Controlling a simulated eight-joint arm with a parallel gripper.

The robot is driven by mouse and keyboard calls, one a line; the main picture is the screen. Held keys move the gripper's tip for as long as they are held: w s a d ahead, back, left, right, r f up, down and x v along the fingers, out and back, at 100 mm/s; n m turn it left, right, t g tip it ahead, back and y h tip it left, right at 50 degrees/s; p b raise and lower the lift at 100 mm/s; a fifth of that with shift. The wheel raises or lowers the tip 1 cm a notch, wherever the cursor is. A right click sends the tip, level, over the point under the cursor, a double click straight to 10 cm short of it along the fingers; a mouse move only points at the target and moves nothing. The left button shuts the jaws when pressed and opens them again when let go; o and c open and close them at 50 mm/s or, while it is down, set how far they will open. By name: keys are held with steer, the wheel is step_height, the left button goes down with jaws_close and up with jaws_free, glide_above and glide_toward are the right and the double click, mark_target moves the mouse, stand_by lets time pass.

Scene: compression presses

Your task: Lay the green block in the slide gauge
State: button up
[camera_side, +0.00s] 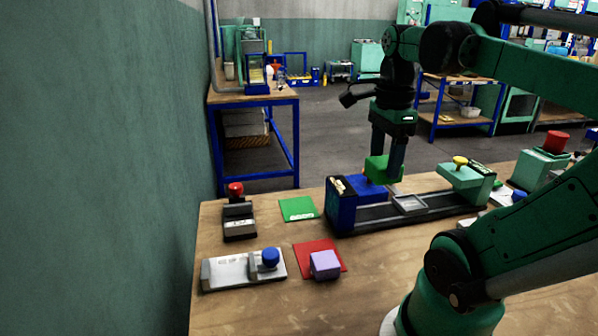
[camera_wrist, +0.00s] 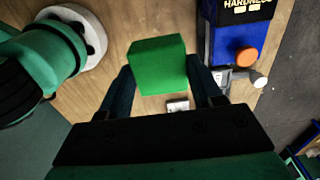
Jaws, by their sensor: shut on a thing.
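My gripper (camera_side: 384,180) is shut on the green block (camera_side: 376,169), in the air in front of or over the blue end of a long dark rail device (camera_side: 375,216). In the wrist view the block (camera_wrist: 158,65) sits between the fingers (camera_wrist: 165,85). The rail device has a blue end block, a teal carriage with a yellow knob, and a small pale tray (camera_side: 409,204) between them. A grey plate with a slider and blue knob (camera_side: 225,271) lies at the front left. No readable name marks either as the slide gauge, so I cannot tell which it is.
A green mat (camera_side: 298,209) is bare. A lilac block (camera_side: 325,264) sits on a red mat (camera_side: 315,246). A small dark device with a red knob (camera_side: 238,218) stands at the left. A blue device marked HARDNESS (camera_wrist: 225,40) is in the wrist view.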

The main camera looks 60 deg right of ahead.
steer(key=shift+w+r, duration=0.25)
steer(key=w+a+f+n, duration=0.3)
steer(key=w+n, duration=0.5)
steer(key=w, duration=0.2)
steer(key=w+a+f+n, duration=0.4)
steer(key=a+n, duration=0.1)
steer(key=a, duration=0.1)
steer(key=w+a+f+n, duration=0.4)
steer(key=w+a+n, duration=0.1)
steer(key=a, duration=0.2)
steer(key=shift+w+a, duration=0.3)
steer(key=shift+f, duration=3)
steer(key=shift+f, duration=0.75)
